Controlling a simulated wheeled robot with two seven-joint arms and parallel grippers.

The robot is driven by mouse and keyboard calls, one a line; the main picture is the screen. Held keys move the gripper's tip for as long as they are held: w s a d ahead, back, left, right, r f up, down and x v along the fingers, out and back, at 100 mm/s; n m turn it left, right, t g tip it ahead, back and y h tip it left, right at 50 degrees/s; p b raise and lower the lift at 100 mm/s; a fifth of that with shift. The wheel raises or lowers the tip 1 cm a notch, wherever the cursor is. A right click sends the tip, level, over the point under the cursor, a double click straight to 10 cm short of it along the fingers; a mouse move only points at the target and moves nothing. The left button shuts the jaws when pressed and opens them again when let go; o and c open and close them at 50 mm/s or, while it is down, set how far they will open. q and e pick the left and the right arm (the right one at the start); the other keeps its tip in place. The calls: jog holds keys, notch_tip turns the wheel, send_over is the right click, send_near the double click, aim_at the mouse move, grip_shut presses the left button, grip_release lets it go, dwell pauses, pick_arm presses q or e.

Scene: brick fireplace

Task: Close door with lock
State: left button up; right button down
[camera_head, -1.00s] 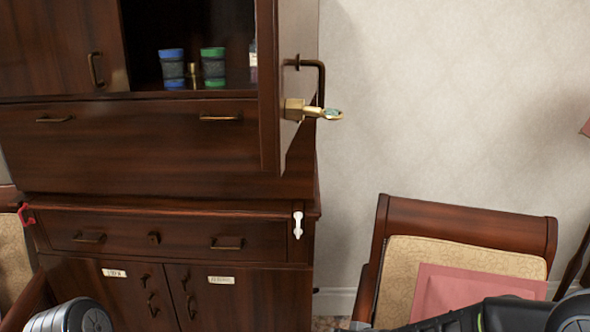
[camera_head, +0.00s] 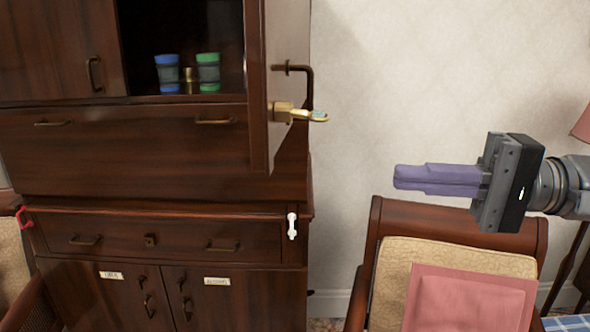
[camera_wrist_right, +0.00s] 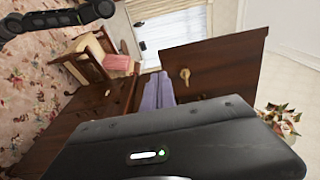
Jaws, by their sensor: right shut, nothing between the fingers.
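The cabinet door (camera_head: 258,90) stands open toward me at the right side of the upper cabinet. A brass lock with a key (camera_head: 305,114) sticks out from its edge side, and a dark bar handle (camera_head: 308,88) is above it. My right gripper (camera_head: 398,177) is shut and empty, to the right of the key and a little lower, clear of the door. In the right wrist view its purple fingers (camera_wrist_right: 158,92) point toward a dark wooden panel (camera_wrist_right: 220,65) with a brass piece (camera_wrist_right: 185,76) on it. My left gripper is not in view.
Blue-lidded (camera_head: 167,73) and green-lidded (camera_head: 208,72) jars stand inside the open compartment. A wooden chair (camera_head: 455,225) with a pink cushion (camera_head: 468,300) is below my right gripper.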

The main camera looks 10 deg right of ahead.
aim_at(273, 169)
jog(key=shift+w+a, duration=0.1)
jog(key=shift+a, duration=0.05)
jog(key=p+x, duration=0.2)
jog(key=x, duration=1.1)
jog(key=shift+w+a+p, duration=0.25)
jog(key=shift+a+p, duration=0.1)
jog(key=shift+p, duration=0.05)
jog(key=shift+a, duration=0.15)
